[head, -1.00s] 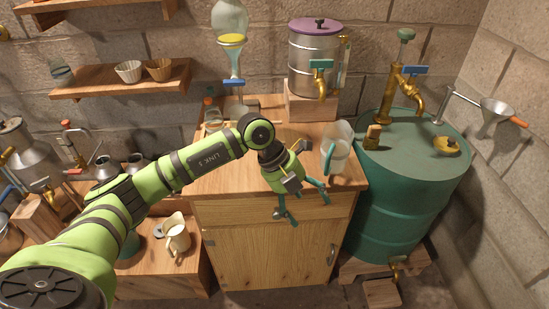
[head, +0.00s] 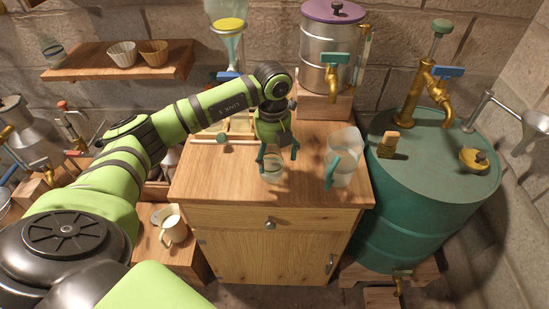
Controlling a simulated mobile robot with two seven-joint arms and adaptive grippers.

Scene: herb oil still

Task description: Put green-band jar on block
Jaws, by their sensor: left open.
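My left gripper (head: 278,158) points down over the wooden cabinet top, with its fingers apart. A small clear glass jar (head: 272,174) stands on the cabinet top just below and between the fingertips. The gripper partly covers it, and I cannot make out a green band clearly. A wooden block (head: 319,106) on the cabinet's back right carries a steel pot (head: 328,50) with a purple lid. Another wooden block (head: 381,297) is on the floor below the green drum's tap. My right gripper is not in view.
A clear pitcher with a teal handle (head: 344,157) stands right of the gripper. A wooden frame (head: 238,128) is behind, partly hidden by my arm. The green drum (head: 425,185) stands right of the cabinet (head: 265,245). The cabinet top's front left is clear.

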